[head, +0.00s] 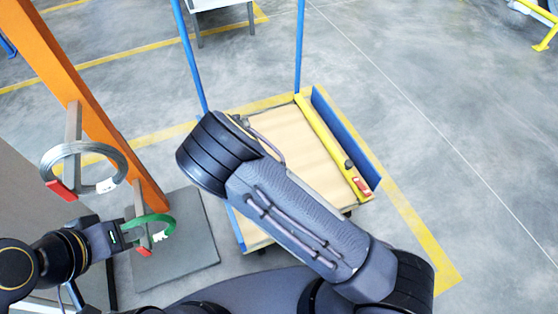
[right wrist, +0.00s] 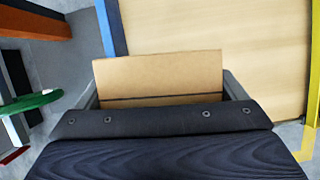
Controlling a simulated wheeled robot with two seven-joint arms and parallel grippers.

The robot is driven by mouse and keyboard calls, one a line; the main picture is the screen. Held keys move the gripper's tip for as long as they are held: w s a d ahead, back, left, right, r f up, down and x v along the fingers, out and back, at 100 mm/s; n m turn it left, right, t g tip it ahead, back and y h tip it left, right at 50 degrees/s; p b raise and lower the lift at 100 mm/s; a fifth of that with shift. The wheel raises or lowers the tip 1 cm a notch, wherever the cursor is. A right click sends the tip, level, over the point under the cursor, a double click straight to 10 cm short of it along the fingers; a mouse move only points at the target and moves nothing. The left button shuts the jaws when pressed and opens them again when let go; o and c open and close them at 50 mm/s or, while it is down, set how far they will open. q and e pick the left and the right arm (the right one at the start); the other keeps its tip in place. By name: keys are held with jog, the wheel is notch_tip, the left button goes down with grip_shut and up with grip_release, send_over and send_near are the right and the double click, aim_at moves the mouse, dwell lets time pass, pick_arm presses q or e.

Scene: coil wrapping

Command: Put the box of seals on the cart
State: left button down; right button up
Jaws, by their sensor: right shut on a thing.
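A brown cardboard box (right wrist: 158,72), which I take to be the box of seals, is held between the fingers of my right gripper (right wrist: 162,90). In the right wrist view the pale wooden deck of the cart (right wrist: 262,55) lies beyond and below the box. Whether the box touches the deck I cannot tell. In the head view the cart's deck (head: 305,165) shows partly behind my right arm, which hides the right gripper and the box. My left gripper (head: 122,235) is beside a green coil (head: 150,222) on the rack; whether its jaws are open is unclear.
An orange rack post (head: 88,100) stands at the left, with a grey wire coil (head: 60,153) on an upper hook. The cart has blue uprights (head: 299,45), a blue side edge (head: 345,140) and a yellow bar (head: 325,140) along its right side. Floor to the right is clear.

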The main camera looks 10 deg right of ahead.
jog(key=shift+a+r+n, duration=0.1)
jog(key=shift+a+n, duration=0.15)
jog(key=shift+n, duration=0.05)
jog(key=shift+f, duration=0.3)
notch_tip(320, 180, down, 18)
jog(key=b, duration=0.8)
jog(key=shift+a+r, duration=0.1)
jog(key=shift+r, duration=0.1)
